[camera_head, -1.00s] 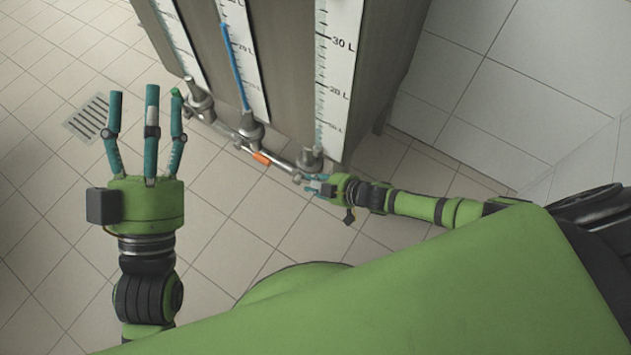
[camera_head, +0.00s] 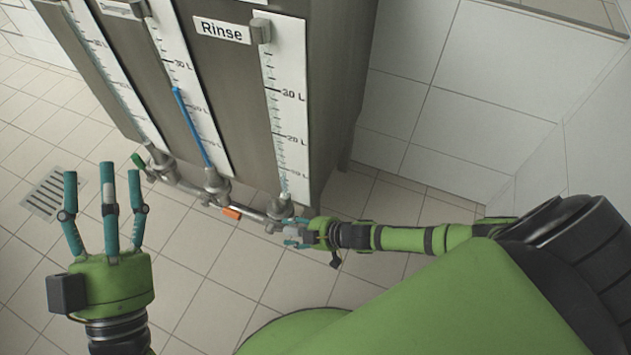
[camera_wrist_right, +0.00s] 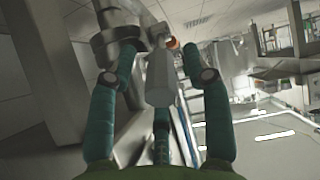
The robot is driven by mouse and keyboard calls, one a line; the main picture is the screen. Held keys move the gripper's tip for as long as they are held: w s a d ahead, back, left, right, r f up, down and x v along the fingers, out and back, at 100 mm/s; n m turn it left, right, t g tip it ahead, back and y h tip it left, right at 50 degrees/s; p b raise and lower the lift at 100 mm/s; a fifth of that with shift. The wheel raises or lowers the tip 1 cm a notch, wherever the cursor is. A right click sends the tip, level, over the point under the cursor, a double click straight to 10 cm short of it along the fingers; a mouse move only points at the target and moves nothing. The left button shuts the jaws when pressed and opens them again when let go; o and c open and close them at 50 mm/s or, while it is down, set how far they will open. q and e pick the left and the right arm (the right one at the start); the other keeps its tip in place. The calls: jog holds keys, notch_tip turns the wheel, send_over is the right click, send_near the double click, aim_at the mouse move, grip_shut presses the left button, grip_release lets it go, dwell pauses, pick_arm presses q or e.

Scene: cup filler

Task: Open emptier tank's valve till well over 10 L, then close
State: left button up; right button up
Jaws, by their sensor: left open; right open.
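The grey tank cabinet (camera_head: 245,100) carries several valves along its foot and three level gauges. The middle gauge (camera_head: 190,85) has a tall blue column. The right gauge (camera_head: 281,95), beside the "Rinse" label (camera_head: 222,30), shows only a short pale-blue column near its bottom. The left gauge's (camera_head: 115,75) level is hard to read. My right gripper (camera_head: 297,232) is at the right gauge's valve (camera_head: 280,207). In the right wrist view its open fingers stand around a grey handle (camera_wrist_right: 161,80); contact is unclear. My left gripper (camera_head: 105,190) is open and empty, apart from the tanks.
A green handle (camera_head: 138,161) is at the left valve and an orange handle (camera_head: 231,212) on the pipe near the middle valve (camera_head: 216,186). A floor drain (camera_head: 45,195) lies at the left. Tiled floor is clear before the cabinet; a tiled wall (camera_head: 470,110) stands at the right.

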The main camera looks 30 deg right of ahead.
jog(key=v, duration=0.9)
jog(key=shift+s, duration=0.15)
jog(key=shift+d, duration=0.15)
